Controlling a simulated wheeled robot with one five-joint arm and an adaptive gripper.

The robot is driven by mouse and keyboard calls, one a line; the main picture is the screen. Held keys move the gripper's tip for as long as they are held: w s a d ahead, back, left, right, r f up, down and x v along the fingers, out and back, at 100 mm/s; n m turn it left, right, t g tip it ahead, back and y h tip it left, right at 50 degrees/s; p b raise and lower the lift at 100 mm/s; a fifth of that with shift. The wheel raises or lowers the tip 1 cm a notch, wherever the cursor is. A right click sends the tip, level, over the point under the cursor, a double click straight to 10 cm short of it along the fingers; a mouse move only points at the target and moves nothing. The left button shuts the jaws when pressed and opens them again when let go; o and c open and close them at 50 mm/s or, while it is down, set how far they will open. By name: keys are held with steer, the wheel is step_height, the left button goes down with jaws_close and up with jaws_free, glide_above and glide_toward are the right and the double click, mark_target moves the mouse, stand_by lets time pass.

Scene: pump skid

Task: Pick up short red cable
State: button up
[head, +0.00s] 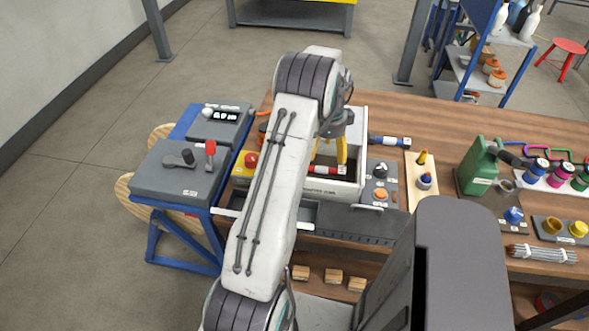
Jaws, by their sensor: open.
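A short red piece with dark ends (325,170), which looks like the short red cable, lies inside a white open-topped bin (349,190) on the wooden bench. My gripper (330,160), with yellow fingers, is open and points down into the bin, just above or at the red piece. One finger shows clearly by its right part; the other is mostly hidden behind my arm. I cannot tell whether the fingers touch it. My arm also hides the left part of the bin.
A blue piece with dark ends (389,141) lies right of the bin. A grey control panel (381,185) stands beside the bin. A green can (477,168) is farther right. A blue-framed stand (180,172) with a red lever is at left.

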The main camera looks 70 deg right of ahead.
mark_target(324, 169)
steer(key=shift+a+f+p, duration=0.1)
steer(key=shift+f+p, duration=1.05)
steer(key=shift+f, duration=2.9)
steer(key=c, duration=1.3)
steer(key=shift+o, duration=0.2)
